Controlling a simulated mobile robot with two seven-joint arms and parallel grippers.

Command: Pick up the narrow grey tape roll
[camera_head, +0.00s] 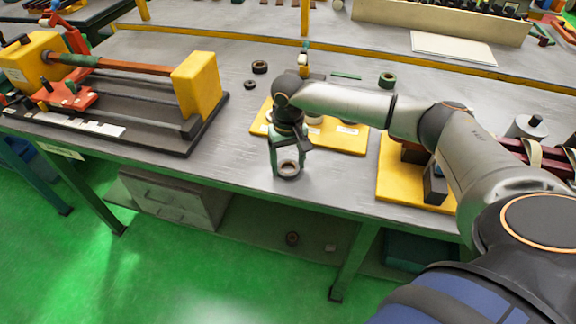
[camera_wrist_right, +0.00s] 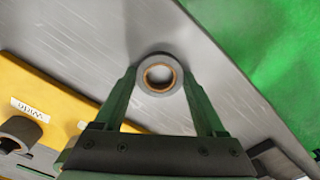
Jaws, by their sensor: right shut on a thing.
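The grey tape roll (camera_head: 289,177) is a small ring with a brown inner core, near the front edge of the table. My right gripper (camera_head: 287,165) points down over it, with its green fingers on either side of the roll. In the right wrist view the roll (camera_wrist_right: 144,76) sits between the two fingertips (camera_wrist_right: 160,76), and the gripper is shut on it. I cannot tell whether the roll touches the table. My left gripper is not in view.
A yellow board (camera_head: 349,144) with labels and several rolls lies behind my right gripper. A winding fixture (camera_head: 196,85) stands at the left. Another yellow board (camera_head: 395,182) is at the right.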

